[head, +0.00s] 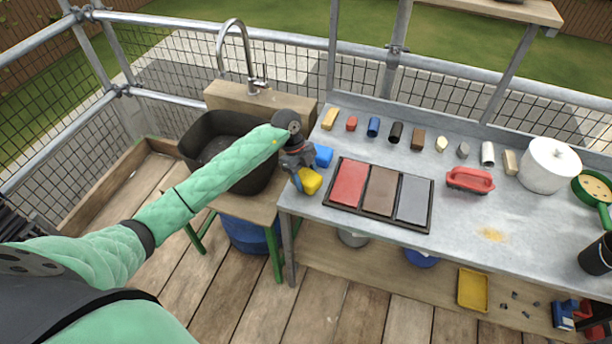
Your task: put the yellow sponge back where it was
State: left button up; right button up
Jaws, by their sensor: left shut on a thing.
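The yellow sponge (312,181) is at the fingertips of my left gripper (301,178), at the left end of the grey worktop (330,213). My left gripper points down and is shut on the yellow sponge; its fingers hide part of the sponge. I cannot tell whether the sponge touches the worktop or is just above it. A blue sponge-like block (323,156) lies close behind it. My right gripper is not in view.
A black basin (196,151) with a tap (236,28) stands left. A tray (333,203) with red, brown and grey slabs lies right of the sponge. Several small coloured pieces line the back. A red-handled brush (470,179) and white pot (549,166) stand further right.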

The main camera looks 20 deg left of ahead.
pick_arm(q)
jog(key=shift+f, duration=0.35)
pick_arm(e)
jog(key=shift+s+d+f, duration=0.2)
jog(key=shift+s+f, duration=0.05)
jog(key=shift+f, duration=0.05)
pick_arm(q)
jog(key=shift+f, duration=0.15)
jog(key=o, duration=1)
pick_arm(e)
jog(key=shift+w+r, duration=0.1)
